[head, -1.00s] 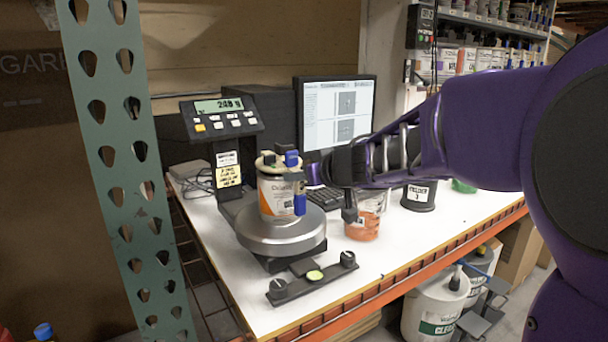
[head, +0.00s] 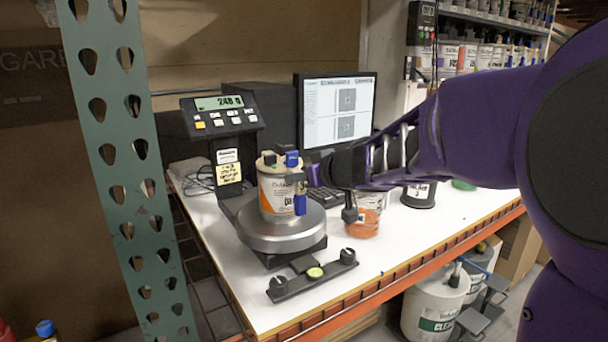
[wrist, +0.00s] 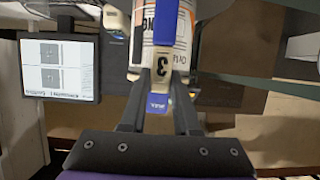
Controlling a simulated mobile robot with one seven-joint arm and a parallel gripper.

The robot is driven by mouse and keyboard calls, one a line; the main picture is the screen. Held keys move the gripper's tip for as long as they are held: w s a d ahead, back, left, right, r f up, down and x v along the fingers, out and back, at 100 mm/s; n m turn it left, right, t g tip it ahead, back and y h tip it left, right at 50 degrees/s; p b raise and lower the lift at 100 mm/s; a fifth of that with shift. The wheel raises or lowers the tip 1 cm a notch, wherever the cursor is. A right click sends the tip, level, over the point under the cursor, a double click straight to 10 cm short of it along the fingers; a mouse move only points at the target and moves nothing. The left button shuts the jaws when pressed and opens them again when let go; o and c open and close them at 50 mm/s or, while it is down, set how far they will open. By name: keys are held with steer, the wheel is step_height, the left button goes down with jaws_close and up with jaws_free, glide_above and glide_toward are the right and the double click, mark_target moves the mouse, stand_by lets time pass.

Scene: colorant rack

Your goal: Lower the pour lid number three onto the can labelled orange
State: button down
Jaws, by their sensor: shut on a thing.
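The can labelled orange (head: 273,191), with a white and orange label, stands upright on the round scale plate (head: 282,236). The pour lid number three (head: 268,159), pale with blue parts, is at the can's top rim. I cannot tell whether it is fully seated. My gripper (head: 304,182) comes from the right, beside the upper can. In the wrist view, my gripper (wrist: 158,100) is shut on the lid's tab marked 3 (wrist: 161,68), with the can (wrist: 165,25) just beyond it. The lid's underside is hidden.
A scale display (head: 220,112) stands behind left and a monitor (head: 337,112) behind. An orange-filled clear container (head: 364,222) and a dark labelled cup (head: 419,194) stand to the right. A black bar with knobs (head: 313,274) lies in front. The front right of the white table is clear.

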steer(key=shift+f, duration=0.2)
steer(key=c, duration=0.6)
jaws_free()
steer(key=shift+o, duration=0.2)
